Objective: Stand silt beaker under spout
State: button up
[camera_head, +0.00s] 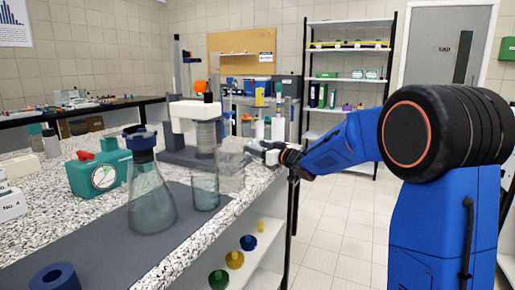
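A sieve shaker (180,158) stands on the speckled bench, with a dark base, a white head and a grey cylindrical body. A clear glass beaker (205,190) stands upright in front of it, near the bench's right edge; I cannot tell whether this is the silt beaker. A pale, see-through container (232,172) shows just right of the shaker. My gripper (262,152) is at the bench's right edge, beside or behind this container. Its fingers are small and partly blurred, so its opening and any hold are unclear. No spout can be made out clearly.
A large conical flask (152,198) with a blue collar stands left of the beaker on a dark mat (105,245). A green device with a dial (100,172) and a blue ring (54,278) are farther left. Coloured pieces lie on the shelf below. Open floor is at right.

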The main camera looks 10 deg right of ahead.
jog(key=shift+r, duration=0.1)
jog(key=shift+s+d+r, duration=0.1)
jog(key=shift+s+d, duration=0.05)
jog(key=shift+s, duration=0.05)
jog(key=v, duration=1.1)
jog(key=shift+s+d, duration=0.25)
